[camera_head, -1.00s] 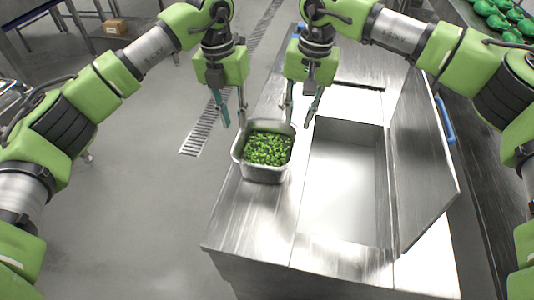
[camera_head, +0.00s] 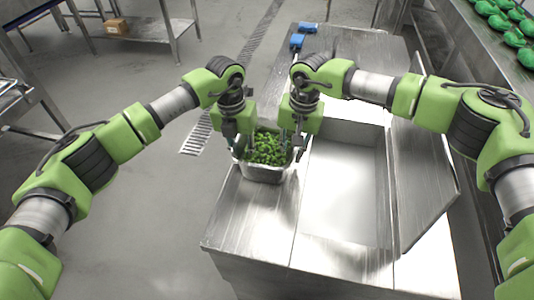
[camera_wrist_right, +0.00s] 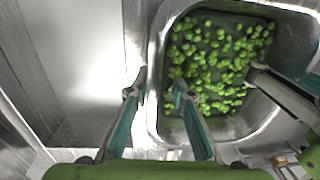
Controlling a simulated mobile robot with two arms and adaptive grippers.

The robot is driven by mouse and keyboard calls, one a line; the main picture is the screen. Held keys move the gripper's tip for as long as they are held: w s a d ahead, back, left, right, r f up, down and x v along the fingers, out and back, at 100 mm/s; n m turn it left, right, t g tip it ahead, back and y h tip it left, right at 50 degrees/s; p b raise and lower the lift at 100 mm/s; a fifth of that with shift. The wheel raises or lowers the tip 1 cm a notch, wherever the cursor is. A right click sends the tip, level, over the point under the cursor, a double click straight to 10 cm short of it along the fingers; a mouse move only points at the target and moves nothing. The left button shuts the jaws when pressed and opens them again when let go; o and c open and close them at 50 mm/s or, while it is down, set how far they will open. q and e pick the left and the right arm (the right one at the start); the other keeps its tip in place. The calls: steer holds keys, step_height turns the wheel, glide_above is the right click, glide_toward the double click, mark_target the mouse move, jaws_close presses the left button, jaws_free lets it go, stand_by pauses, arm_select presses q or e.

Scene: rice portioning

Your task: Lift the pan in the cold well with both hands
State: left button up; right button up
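A metal pan (camera_head: 262,175) of chopped green pieces (camera_head: 268,147) stands upright on the steel counter, left of the recessed well and not inside it. My left gripper (camera_head: 239,150) is down at the pan's left side, and one of its fingers reaches over the pan at the right of the wrist view. My right gripper (camera_head: 291,146) is at the pan's right side. In the right wrist view its open fingers (camera_wrist_right: 158,90) straddle the pan wall, one outside and one inside. The left fingertips are partly hidden in the head view.
The well (camera_head: 345,190) looks empty, with a raised steel lid (camera_head: 425,185) along its right side. Blue-handled items (camera_head: 297,40) lie at the counter's far end. Green items (camera_head: 500,20) sit on a surface at the upper right. Open floor lies to the left.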

arm_select(q)
steer(key=shift+c, duration=0.5)
arm_select(e)
steer(key=shift+c, duration=0.5)
arm_select(q)
jaws_close()
arm_select(e)
jaws_close()
arm_select(q)
steer(key=shift+d+r, duration=0.1)
steer(key=shift+r, duration=0.15)
arm_select(e)
steer(key=shift+a+r, duration=0.1)
steer(key=shift+r, duration=0.1)
